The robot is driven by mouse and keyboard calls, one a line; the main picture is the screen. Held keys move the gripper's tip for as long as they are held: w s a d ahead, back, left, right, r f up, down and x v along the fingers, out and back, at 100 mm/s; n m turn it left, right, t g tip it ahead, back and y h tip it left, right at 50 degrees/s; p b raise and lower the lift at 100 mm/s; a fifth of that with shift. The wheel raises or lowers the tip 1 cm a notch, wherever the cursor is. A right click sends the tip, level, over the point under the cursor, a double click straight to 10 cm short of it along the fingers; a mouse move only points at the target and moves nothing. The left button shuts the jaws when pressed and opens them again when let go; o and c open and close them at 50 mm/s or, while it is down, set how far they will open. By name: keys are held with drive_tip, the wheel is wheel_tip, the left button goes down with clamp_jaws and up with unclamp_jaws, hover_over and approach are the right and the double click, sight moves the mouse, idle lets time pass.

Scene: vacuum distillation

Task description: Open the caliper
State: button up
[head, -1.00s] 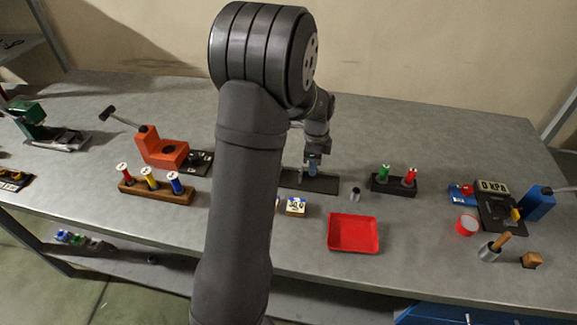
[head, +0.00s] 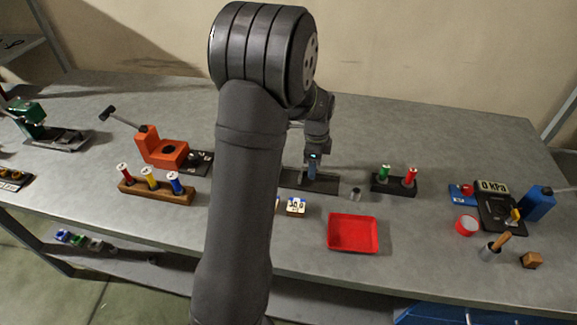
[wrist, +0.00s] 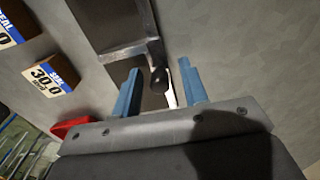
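The caliper appears to be the metal device (wrist: 133,48) on a dark plate (head: 322,184), partly hidden by my arm in the head view. In the wrist view a dark rounded knob (wrist: 158,81) at its end lies between the two blue fingers of my gripper (wrist: 160,88). A pale strip shows beside the knob, near the right finger. The fingers stand apart, with visible gaps to the knob. In the head view my gripper (head: 311,176) is low over the plate. The caliper's jaws cannot be made out clearly.
A small block labelled 30.0 (wrist: 49,77) and a red tray (head: 353,233) lie in front of the plate. A small metal cup (head: 355,194) and a dark rack with green and red bottles (head: 393,187) stand to the right. A wooden rack (head: 155,192) stands left.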

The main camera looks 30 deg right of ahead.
drive_tip(key=shift+r, duration=0.15)
drive_tip(key=shift+r, duration=3.35)
drive_tip(key=shift+f, duration=3.5)
